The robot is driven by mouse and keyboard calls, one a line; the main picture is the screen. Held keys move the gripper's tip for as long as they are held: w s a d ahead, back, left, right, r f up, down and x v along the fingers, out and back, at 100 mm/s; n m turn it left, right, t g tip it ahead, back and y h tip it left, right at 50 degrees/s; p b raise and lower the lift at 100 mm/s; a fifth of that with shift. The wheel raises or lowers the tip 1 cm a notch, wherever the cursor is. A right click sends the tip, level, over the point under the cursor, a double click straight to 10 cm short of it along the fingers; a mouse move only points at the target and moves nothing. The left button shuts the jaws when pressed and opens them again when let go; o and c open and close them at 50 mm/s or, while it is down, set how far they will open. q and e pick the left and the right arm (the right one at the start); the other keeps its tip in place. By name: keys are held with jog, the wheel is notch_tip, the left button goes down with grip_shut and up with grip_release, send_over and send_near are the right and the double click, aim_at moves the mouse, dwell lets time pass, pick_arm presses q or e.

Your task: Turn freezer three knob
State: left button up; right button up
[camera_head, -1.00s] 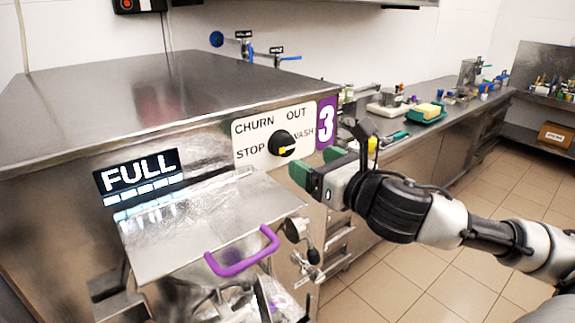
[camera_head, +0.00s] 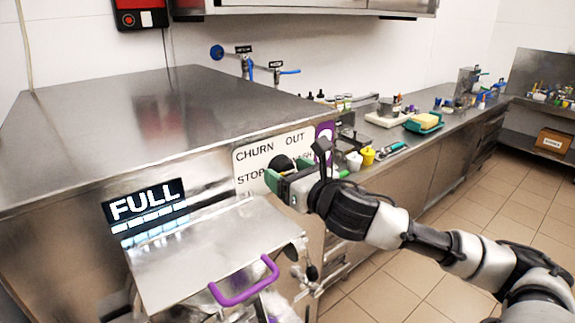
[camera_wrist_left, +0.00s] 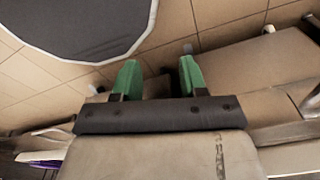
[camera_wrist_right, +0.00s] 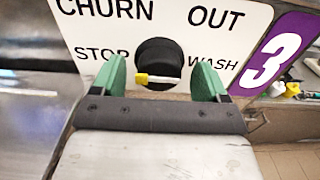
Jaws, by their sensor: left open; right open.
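The knob (camera_wrist_right: 158,58) is round and black with a white-and-yellow bar, on a white panel (camera_wrist_right: 225,45) lettered CHURN, OUT, STOP and WASH. The bar lies roughly level in the right wrist view, yellow end to the left. My right gripper (camera_wrist_right: 160,72) is open, its green fingers on either side of the knob in that view; contact cannot be told. In the head view the right gripper (camera_head: 279,179) hides most of the knob. A purple label 3 (camera_wrist_right: 279,55) is right of the panel. My left gripper (camera_wrist_left: 159,64) is open and empty, over the floor.
A FULL display (camera_head: 146,205) is left of the panel. A metal lid (camera_head: 215,245) with a purple handle (camera_head: 245,284) juts out below. A counter with a yellow cup (camera_head: 367,156) and a green tray (camera_head: 423,123) runs off right.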

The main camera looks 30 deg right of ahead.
jog(key=shift+w, duration=0.25)
jog(key=shift+s, duration=0.1)
jog(key=c, duration=0.9)
